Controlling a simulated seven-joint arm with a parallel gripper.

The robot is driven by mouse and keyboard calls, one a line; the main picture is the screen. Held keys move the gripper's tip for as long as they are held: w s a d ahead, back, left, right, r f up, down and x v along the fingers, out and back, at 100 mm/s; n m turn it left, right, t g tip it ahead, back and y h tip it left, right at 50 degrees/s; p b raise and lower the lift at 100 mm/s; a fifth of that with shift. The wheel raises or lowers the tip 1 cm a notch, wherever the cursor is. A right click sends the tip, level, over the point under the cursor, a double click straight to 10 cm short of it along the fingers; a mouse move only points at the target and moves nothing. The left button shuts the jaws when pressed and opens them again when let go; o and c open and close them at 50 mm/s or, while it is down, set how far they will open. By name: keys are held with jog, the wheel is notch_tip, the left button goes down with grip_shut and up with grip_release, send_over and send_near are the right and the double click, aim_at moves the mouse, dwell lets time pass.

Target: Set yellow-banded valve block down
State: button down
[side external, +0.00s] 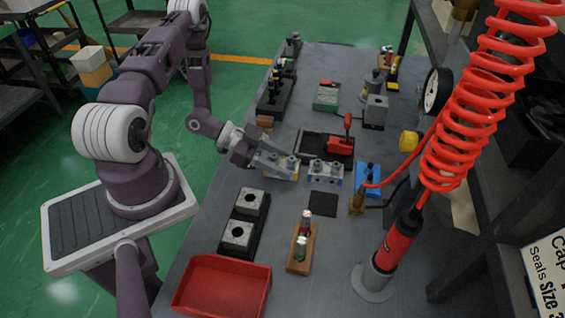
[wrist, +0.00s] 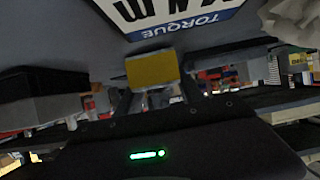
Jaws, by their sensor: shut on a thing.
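The yellow-banded valve block (side external: 283,169) is a grey metal block with a yellow band, near the middle of the bench in the side view. My gripper (side external: 273,161) reaches it from the left and is shut on it. The fingers partly cover the block. Whether its underside touches the bench, I cannot tell. In the wrist view a yellow patch (wrist: 153,70), probably the band, shows straight ahead. A similar valve block with a blue band (side external: 325,173) stands just to the right of the held one.
Behind are a black tray (side external: 312,147) and a red toggle clamp (side external: 342,145). In front are a dark square pad (side external: 322,205), two black-based grey blocks (side external: 238,234), a wooden holder (side external: 301,250) and a red bin (side external: 222,288). A red coiled hose (side external: 470,110) hangs at right.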

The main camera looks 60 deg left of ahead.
aim_at(270, 157)
jog(key=c, duration=0.7)
grip_release()
jog(key=shift+f, duration=0.15)
jog(key=v, duration=0.6)
jog(key=shift+o, duration=1.4)
jog(key=shift+s+a, duration=0.25)
jog(key=o, duration=0.4)
jog(key=shift+s+a, duration=0.1)
